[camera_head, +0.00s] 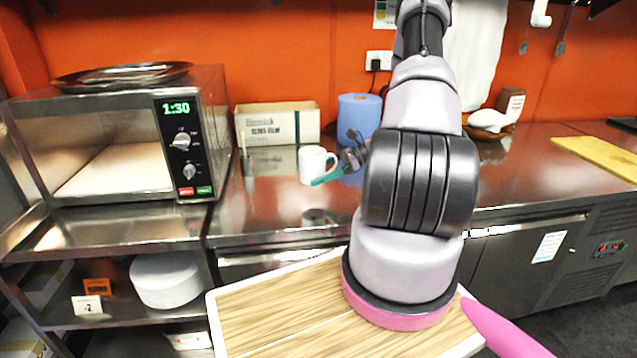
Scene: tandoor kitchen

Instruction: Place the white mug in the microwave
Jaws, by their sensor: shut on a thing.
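The white mug (312,166) is upright at the steel counter, right of the microwave, with its handle toward my gripper. My gripper (329,172) reaches in from the right and is shut on the mug at its handle side. A teal finger shows by the mug's lower right; the rest of the grip is small and partly hidden by my arm. I cannot tell whether the mug's base touches the counter. The microwave (190,130) stands at the left, its lit display reading 1:30. Its cavity is visible, with a pale, bare floor (120,170).
A cardboard box (278,124) and a blue roll (359,113) stand behind the mug. A dark tray (121,75) lies on the microwave. Counter (265,200) left of the mug is mostly clear. A yellow board (600,158) lies far right.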

